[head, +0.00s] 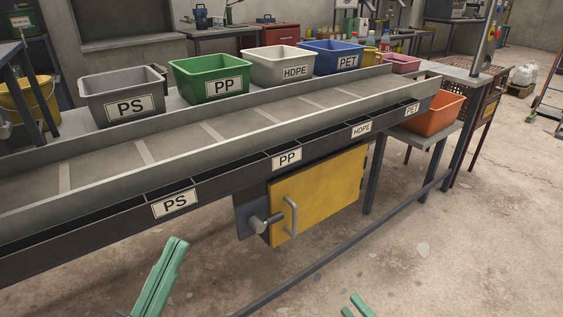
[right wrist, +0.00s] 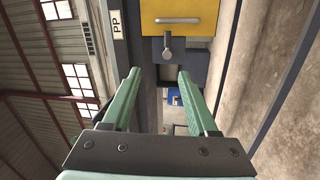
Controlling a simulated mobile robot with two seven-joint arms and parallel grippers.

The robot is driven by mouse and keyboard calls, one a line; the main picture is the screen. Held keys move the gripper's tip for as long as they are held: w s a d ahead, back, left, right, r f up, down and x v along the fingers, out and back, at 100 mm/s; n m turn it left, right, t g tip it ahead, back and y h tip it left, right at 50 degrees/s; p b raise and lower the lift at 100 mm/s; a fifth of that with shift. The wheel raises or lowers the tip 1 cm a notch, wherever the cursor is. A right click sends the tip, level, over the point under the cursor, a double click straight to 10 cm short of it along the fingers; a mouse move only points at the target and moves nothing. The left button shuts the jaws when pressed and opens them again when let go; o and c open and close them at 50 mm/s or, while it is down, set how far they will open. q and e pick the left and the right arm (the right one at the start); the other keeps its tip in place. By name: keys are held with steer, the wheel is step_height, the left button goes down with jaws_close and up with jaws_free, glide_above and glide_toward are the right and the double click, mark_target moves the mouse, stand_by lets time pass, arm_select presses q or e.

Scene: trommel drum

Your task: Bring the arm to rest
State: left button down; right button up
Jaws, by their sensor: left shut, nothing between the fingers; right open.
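My left gripper (head: 172,255) is at the bottom of the head view, left of centre. Its green fingers are together and empty, apart from the bench. My right gripper (head: 352,305) shows only as green fingertips at the bottom edge. In the right wrist view, my right gripper (right wrist: 158,76) has its two green fingers wide apart with nothing between them. Past the fingertips are a yellow door (head: 317,196) with a bar handle and a grey knob (head: 262,223) beside it. Neither gripper touches them. The rest of both arms is out of view.
A long grey sorting bench (head: 215,135) with PS, PP, HDPE and PET labels crosses the view. Grey (head: 122,97), green (head: 210,78), white (head: 278,66) and blue (head: 331,56) bins stand behind it. A low rail (head: 330,258) runs along the front.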

arm_select(q)
steer(key=w+a+f+n+g+y+p, duration=0.3)
steer(key=w+f+n+g+y+p, duration=0.45)
steer(key=p, duration=0.55)
steer(key=s+a+f+n+g+y+p, duration=0.1)
steer(key=s+f+g+y+p, duration=0.2)
steer(key=s+f+p, duration=0.6)
step_height(320, 180, down, 3)
steer(key=shift+s+a+r+g, duration=0.1)
steer(key=shift+s+a+g, duration=0.15)
steer(key=shift+s+g, duration=0.85)
arm_select(e)
steer(key=s+r+m+g+h, duration=0.3)
steer(key=s+r+m+h, duration=0.1)
steer(key=m, duration=0.6)
steer(key=s+r+m+g+h, duration=0.4)
steer(key=s+m, duration=0.4)
steer(key=m, duration=0.3)
steer(key=shift+s+d+r, duration=0.25)
steer(key=shift+d+r, duration=0.1)
steer(key=shift+r, duration=0.5)
arm_select(q)
steer(key=shift+w+n, duration=0.2)
steer(key=shift+n, duration=0.05)
